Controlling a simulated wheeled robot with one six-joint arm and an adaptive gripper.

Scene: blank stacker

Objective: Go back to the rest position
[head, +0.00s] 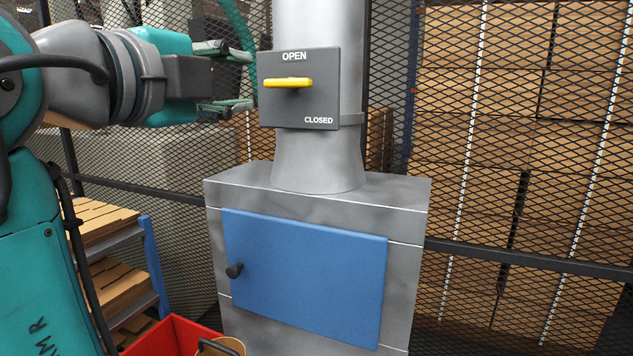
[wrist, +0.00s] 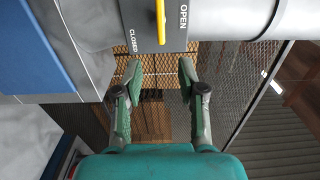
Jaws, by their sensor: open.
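My gripper (head: 228,77) is open and empty, held level to the left of the grey switch plate (head: 299,112) on the pipe. Its two green fingers point toward the plate and are apart from it. The plate carries a yellow handle (head: 287,83), which lies horizontal between the words OPEN above and CLOSED below. In the wrist view my gripper (wrist: 157,75) shows with its fingers spread, and the yellow handle (wrist: 160,20) is at the top edge, beyond the fingertips. The handle's far end is cut off there.
Below the pipe stands a grey cabinet (head: 405,215) with a shut blue door (head: 305,275) and a black knob (head: 234,270). A red bin (head: 172,338) is at the bottom left. Shelves of boards (head: 103,222) stand at the left. Mesh fencing (head: 515,150) closes off the back.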

